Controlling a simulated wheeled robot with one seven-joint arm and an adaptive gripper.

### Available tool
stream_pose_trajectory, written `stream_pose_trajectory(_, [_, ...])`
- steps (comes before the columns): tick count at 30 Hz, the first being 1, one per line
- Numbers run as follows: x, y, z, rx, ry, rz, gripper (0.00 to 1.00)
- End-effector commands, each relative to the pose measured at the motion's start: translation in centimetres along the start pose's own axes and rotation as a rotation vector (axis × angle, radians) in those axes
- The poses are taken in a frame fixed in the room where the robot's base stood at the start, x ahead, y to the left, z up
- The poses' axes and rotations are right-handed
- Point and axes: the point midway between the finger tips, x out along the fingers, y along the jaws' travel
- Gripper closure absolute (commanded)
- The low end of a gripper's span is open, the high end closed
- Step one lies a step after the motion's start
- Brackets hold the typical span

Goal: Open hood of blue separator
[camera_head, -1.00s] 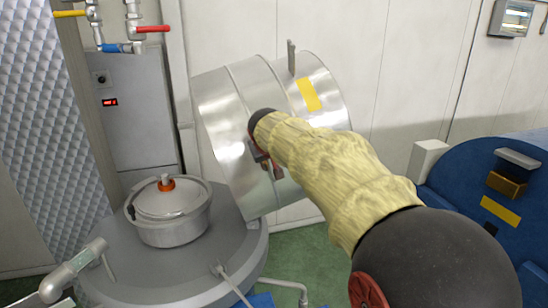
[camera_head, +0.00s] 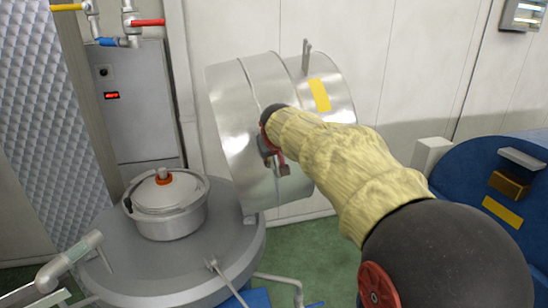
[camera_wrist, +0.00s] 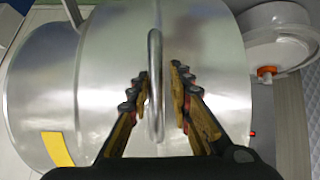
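The hood (camera_head: 240,110) is a shiny silver drum shape. It stands tilted on its side, up off the right part of the grey round separator top (camera_head: 205,260). It fills much of the wrist view (camera_wrist: 100,60), with a yellow label (camera_head: 319,95) on its side. In the wrist view its upright metal handle (camera_wrist: 155,85) stands between the two fingers of my gripper (camera_wrist: 159,85). The fingers are apart, with narrow gaps beside the handle. In the head view my arm hides most of the gripper, seen near the hood's side.
A lidded metal bowl (camera_head: 165,215) with an orange ring sits on the separator top. A grey control box (camera_head: 135,110) and coloured-lever pipes (camera_head: 130,22) stand behind. A blue machine (camera_head: 470,175) is at right. White wall panels lie close behind the hood.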

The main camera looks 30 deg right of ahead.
Motion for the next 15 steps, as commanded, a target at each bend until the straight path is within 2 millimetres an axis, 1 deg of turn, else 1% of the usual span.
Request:
stream_pose_trajectory(1, [-0.02,0.00,-0.04,0.000,0.001,0.000,0.75])
stream_pose_trajectory(4, [-0.04,0.01,-0.08,0.001,0.002,0.000,0.69])
stream_pose_trajectory(15, [-0.30,0.01,-0.19,0.001,0.004,0.000,0.69])
